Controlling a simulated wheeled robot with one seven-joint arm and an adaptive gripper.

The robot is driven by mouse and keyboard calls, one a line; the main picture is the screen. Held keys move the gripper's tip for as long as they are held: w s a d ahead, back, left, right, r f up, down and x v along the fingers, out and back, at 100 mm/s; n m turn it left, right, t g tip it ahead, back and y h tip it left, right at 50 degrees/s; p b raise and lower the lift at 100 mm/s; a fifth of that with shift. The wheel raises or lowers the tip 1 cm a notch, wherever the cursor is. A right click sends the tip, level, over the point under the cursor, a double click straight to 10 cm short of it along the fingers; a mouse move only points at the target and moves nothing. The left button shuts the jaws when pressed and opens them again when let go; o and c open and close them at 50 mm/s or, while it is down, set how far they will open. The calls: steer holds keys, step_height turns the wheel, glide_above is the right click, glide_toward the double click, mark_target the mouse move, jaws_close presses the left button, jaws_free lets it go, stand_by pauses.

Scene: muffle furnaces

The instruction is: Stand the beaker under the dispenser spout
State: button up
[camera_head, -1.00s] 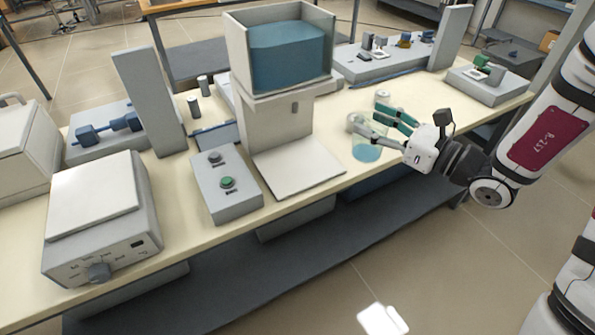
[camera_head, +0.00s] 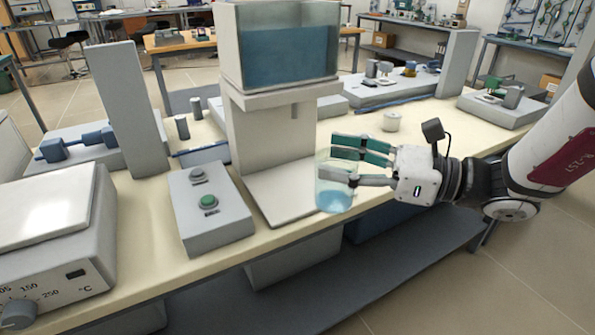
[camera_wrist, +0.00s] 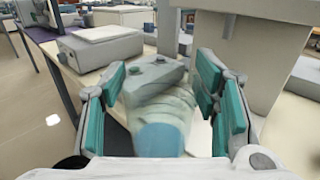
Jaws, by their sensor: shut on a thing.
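The beaker (camera_head: 335,196) is clear with a blue tint at its bottom. My gripper (camera_head: 352,165) is shut around it and holds it upright at the right front edge of the dispenser's base plate (camera_head: 281,197). Whether the beaker touches the plate I cannot tell. In the wrist view the beaker (camera_wrist: 160,125) sits between the green-padded fingers (camera_wrist: 165,105). The dispenser has a tank of blue liquid (camera_head: 288,50) on a grey column (camera_head: 265,140). Its spout (camera_head: 294,110) hangs under the tank's shelf, to the left of and above the beaker.
A control box with a green button (camera_head: 210,212) stands left of the base plate. A hotplate (camera_head: 48,240) is at the far left. The bench's front edge runs close below the beaker.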

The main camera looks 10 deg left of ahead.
steer(key=shift+w+a+f+b, duration=0.8)
steer(key=shift+w+a, duration=0.55)
steer(key=shift+w, duration=0.6)
steer(key=shift+w+a+f+b, duration=0.85)
steer(key=shift+w+a, duration=0.45)
steer(key=shift+w, duration=0.7)
steer(key=shift+w+a+f+b, duration=0.8)
steer(key=shift+w+a, duration=0.55)
steer(key=shift+w, duration=0.6)
steer(key=o, duration=1.4)
steer(key=shift+f, duration=0.1)
steer(key=shift+o, duration=0.2)
steer(key=shift+d+r, duration=0.15)
steer(key=shift+r, duration=0.05)
steer(key=p+v, duration=0.2)
steer(key=v, duration=0.9)
steer(key=shift+s+d+f+p, duration=0.1)
steer(key=shift+d+p, duration=0.25)
